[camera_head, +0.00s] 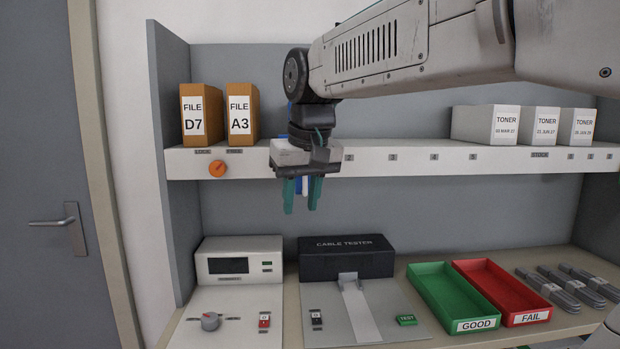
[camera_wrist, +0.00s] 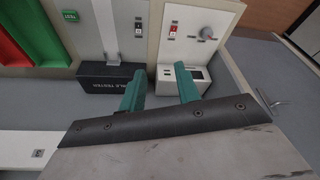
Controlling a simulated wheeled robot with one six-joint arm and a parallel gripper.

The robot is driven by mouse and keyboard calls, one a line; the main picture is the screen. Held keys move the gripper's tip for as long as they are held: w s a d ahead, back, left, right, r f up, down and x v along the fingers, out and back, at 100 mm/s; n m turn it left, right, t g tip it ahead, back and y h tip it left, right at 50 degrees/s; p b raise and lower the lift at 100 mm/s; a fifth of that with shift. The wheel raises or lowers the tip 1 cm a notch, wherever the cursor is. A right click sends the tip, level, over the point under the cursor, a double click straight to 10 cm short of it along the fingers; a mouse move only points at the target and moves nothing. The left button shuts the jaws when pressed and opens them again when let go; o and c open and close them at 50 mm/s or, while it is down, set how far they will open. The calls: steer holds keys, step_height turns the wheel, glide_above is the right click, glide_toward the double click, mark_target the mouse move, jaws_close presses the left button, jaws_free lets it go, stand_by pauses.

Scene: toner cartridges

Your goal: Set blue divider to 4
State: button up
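My gripper (camera_head: 301,208) hangs with its fingers pointing down in front of the left part of the shelf edge. Its two teal fingers are apart, and the wrist view shows an empty gap between them (camera_wrist: 159,70). A small piece of blue, seemingly the blue divider (camera_head: 299,186), shows between the fingers in the head view. The rest of it is hidden behind my gripper and wrist, so I cannot tell whether they touch. The number label 4 (camera_head: 434,157) is on the shelf edge to the right, between 3 (camera_head: 393,157) and 5 (camera_head: 472,157).
Files D7 (camera_head: 194,115) and A3 (camera_head: 241,114) stand left on the shelf, above an orange knob (camera_head: 218,169). Toner boxes (camera_head: 506,125) stand at the right. Below are a cable tester (camera_head: 346,262), a green tray (camera_head: 422,291) and a red tray (camera_head: 468,283).

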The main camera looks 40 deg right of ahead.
steer(key=w+d+r+m, duration=0.2)
steer(key=w+d+r, duration=0.5)
steer(key=w+d, duration=0.1)
steer(key=shift+t+h, duration=0.4)
steer(key=x, duration=0.7)
steer(key=shift+w+d+f, duration=0.1)
steer(key=shift+w+d, duration=0.15)
steer(key=shift+w, duration=0.2)
jaws_close()
